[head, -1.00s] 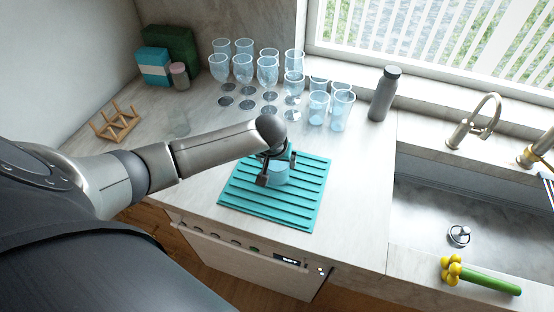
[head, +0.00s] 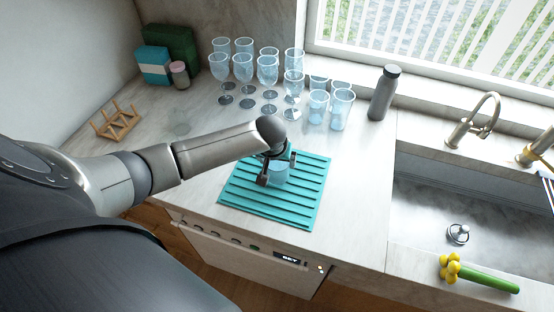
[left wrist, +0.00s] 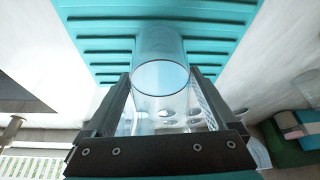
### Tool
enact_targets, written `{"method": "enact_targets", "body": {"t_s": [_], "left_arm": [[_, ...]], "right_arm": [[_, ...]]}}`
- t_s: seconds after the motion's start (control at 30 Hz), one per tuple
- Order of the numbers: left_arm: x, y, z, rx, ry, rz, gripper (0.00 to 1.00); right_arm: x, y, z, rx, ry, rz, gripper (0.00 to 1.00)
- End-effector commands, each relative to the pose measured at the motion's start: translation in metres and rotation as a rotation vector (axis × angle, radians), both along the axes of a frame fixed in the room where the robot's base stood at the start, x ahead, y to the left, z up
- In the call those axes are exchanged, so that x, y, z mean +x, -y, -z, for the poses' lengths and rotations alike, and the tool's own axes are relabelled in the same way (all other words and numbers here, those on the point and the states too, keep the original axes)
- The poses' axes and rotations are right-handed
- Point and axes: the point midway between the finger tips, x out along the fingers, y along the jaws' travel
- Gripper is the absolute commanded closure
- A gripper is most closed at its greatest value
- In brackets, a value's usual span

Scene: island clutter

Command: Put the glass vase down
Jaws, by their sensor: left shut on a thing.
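The glass vase (head: 279,174) is a clear, bluish cylinder at the teal ribbed drying mat (head: 255,208) on the counter. In the left wrist view the vase (left wrist: 160,75) stands between the two dark fingers, with its open rim towards the camera and the ribbed mat (left wrist: 90,45) behind it. My left gripper (head: 279,168) is shut on the vase; it also shows in the left wrist view (left wrist: 160,92). I cannot tell whether the vase's base touches the mat. My right gripper is not in view.
Several wine glasses and tumblers (head: 342,108) stand behind the mat, near a grey bottle (head: 382,93). A wooden rack (head: 116,121) is at the left. The sink (head: 460,205) is at the right, with a yellow-green brush (head: 480,274) at its front edge.

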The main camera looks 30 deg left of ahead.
Motion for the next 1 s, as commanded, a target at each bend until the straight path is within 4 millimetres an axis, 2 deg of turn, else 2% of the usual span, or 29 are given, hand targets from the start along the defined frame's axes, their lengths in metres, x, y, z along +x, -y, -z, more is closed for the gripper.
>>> {"method": "enact_targets", "body": {"t_s": [0.93,0.97,1.0], "left_arm": [[0.0018,0.0000,0.0064,0.000,0.005,0.001,1.00],[0.0017,0.0000,0.0064,0.000,0.005,0.001,0.07],[0.0017,0.0000,0.0064,0.000,0.005,0.001,0.03]], "right_arm": [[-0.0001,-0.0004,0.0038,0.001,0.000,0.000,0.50],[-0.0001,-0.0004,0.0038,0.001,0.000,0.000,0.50],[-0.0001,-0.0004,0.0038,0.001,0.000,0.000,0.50]]}}
